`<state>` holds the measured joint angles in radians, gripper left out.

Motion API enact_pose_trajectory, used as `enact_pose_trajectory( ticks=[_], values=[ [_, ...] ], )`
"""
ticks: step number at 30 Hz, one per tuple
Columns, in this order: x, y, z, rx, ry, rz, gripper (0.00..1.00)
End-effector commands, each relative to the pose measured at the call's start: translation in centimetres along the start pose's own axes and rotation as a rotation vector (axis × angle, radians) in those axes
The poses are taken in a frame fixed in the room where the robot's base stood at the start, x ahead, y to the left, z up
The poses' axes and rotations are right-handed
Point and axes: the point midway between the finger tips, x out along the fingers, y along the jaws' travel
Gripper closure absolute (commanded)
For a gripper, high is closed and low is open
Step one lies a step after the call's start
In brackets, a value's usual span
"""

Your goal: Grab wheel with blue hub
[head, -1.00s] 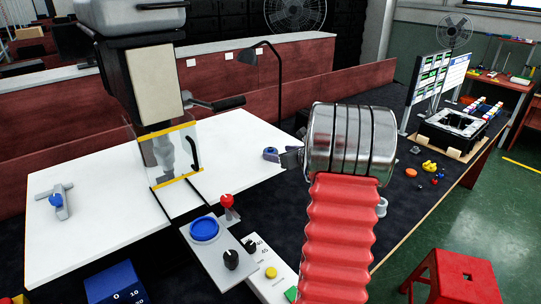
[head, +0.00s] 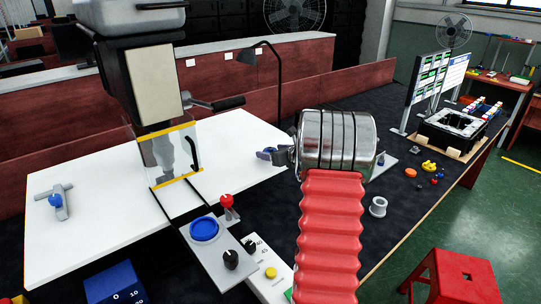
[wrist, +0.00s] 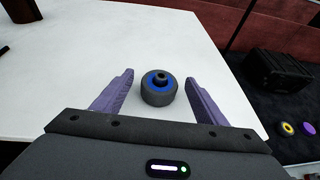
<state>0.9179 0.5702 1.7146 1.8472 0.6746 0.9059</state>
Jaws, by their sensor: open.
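The wheel with the blue hub (wrist: 158,92), a dark grey tyre around a blue ring and dark centre, lies flat on the white table (wrist: 110,40) in the wrist view. My gripper (wrist: 159,77) is open, with one purple finger on each side of the wheel and a visible gap to both. The fingers are not closed on it. In the head view my gripper (head: 274,155) is at the right part of the white table, and the wheel is mostly hidden there by the fingers.
A glass-fronted press stands over the white table, with a red-knobbed lever (head: 226,201) and a blue round dish (head: 204,228) in front. A lamp (head: 279,90) rises behind my gripper. A grey cup (head: 378,207) and an orange disc (head: 410,173) lie right on the dark surface.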

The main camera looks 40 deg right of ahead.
Motion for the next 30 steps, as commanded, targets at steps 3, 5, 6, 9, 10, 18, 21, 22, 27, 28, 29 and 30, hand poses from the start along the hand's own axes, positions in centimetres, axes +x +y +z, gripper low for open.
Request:
enact_pose_trajectory(
  ticks=[3, 5, 6, 9, 10, 18, 21, 22, 27, 28, 29, 30],
  values=[
    [0.00, 0.02, 0.01, 0.000, 0.000, 0.000, 0.34],
    [0.00, 0.02, 0.01, 0.000, 0.000, 0.000, 0.34],
    [0.00, 0.02, 0.01, 0.000, 0.000, 0.000, 0.34],
    [-0.01, 0.03, 0.01, 0.000, 0.000, 0.000, 0.39],
    [-0.01, 0.03, 0.01, 0.000, 0.000, 0.000, 0.42],
    [-0.01, 0.03, 0.01, 0.000, 0.000, 0.000, 0.60],
    [-0.01, 0.02, 0.01, 0.000, 0.000, 0.000, 0.68],
    [-0.01, 0.02, 0.01, 0.000, 0.000, 0.000, 0.70],
    [-0.02, 0.01, 0.05, 0.000, -0.001, 0.000, 0.79],
    [-0.02, 0.01, 0.05, 0.000, -0.001, 0.000, 0.79],
    [-0.02, 0.01, 0.05, 0.000, -0.001, 0.000, 0.79],
    [-0.02, 0.01, 0.05, 0.000, -0.001, 0.000, 0.79]
  ],
)
